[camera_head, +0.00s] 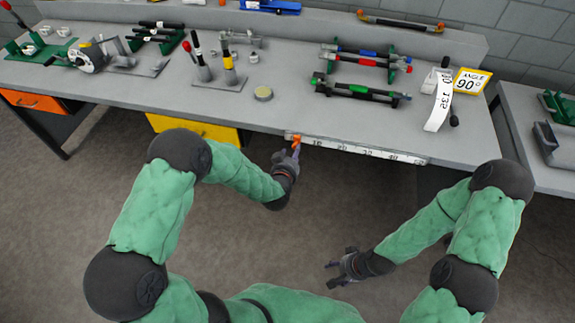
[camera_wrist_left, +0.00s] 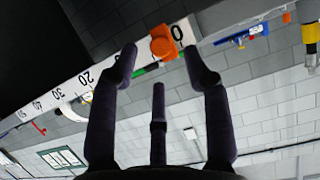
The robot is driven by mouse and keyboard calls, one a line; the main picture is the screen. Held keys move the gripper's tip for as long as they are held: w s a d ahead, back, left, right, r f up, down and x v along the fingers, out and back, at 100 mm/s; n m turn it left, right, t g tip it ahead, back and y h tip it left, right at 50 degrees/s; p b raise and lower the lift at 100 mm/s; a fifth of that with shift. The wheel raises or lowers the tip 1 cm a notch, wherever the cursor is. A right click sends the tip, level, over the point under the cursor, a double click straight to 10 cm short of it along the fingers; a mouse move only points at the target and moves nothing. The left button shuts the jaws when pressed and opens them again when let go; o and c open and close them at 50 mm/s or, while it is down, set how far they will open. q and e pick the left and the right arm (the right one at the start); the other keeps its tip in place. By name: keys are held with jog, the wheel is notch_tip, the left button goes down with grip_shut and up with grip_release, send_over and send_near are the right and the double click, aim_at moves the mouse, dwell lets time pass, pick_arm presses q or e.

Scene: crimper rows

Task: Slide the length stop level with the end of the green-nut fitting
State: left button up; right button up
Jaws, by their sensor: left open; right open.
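The orange length stop (camera_head: 296,139) sits near the left end of the white ruler (camera_head: 370,151) on the bench's front edge. In the left wrist view the stop (camera_wrist_left: 163,44) is beside the 0 mark of the ruler (camera_wrist_left: 105,72). My left gripper (camera_head: 288,156) is open just in front of the stop, with its fingertips on either side of it in the wrist view (camera_wrist_left: 161,58); contact cannot be told. The green-nut fitting (camera_head: 385,95) is a dark rod lying across the front of the rack, right of the stop. My right gripper (camera_head: 336,272) is open and empty, low before the bench.
Rods with blue (camera_head: 368,53) and red (camera_head: 367,62) nuts lie behind the green one. A yellow angle sign (camera_head: 468,82) and white paper strip (camera_head: 437,110) stand to the right. The ruler's front is clear rightward.

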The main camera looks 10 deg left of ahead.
pick_arm(q)
jog(key=v, duration=0.8)
jog(key=shift+s, duration=0.1)
dwell(0.3)
jog(key=s+d+f+n+g+h, duration=0.1)
jog(key=s+f+g+h, duration=0.1)
jog(key=s+f+g, duration=0.4)
jog(key=s+d+f+n+g+h, duration=0.1)
jog(key=s+f+g, duration=0.6)
jog(key=s+f, duration=0.8)
jog(key=shift+s+d+f+h, duration=0.3)
jog(key=shift+s+d+h, duration=0.15)
jog(key=shift+d, duration=0.2)
jog(key=shift+w, duration=0.1)
dwell(1.6)
